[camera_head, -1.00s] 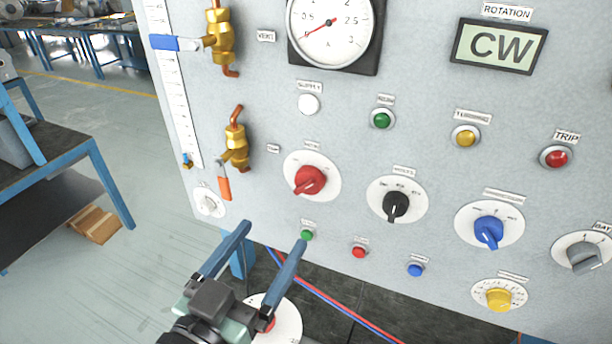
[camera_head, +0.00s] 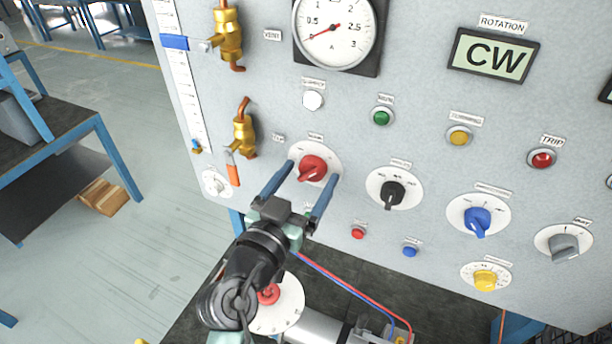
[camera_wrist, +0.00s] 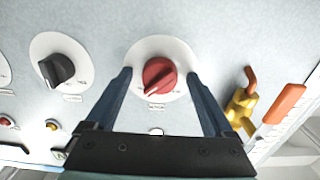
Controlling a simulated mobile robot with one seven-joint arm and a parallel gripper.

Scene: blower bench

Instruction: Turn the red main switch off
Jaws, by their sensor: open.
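The red main switch (camera_head: 312,168) is a rotary knob on a round white plate on the grey panel. In the wrist view the red knob (camera_wrist: 159,76) lies between the open fingertips (camera_wrist: 160,78), with a gap on both sides. I cannot tell how far the fingertips are from the panel face. The plate's small lettering is too small to read.
A black selector (camera_head: 393,194) and a blue selector (camera_head: 478,221) sit to the right. A brass valve with an orange lever (camera_head: 234,174) is close on the left. Small red (camera_head: 358,233) and blue (camera_head: 410,250) buttons lie below. Red and blue hoses run under the panel.

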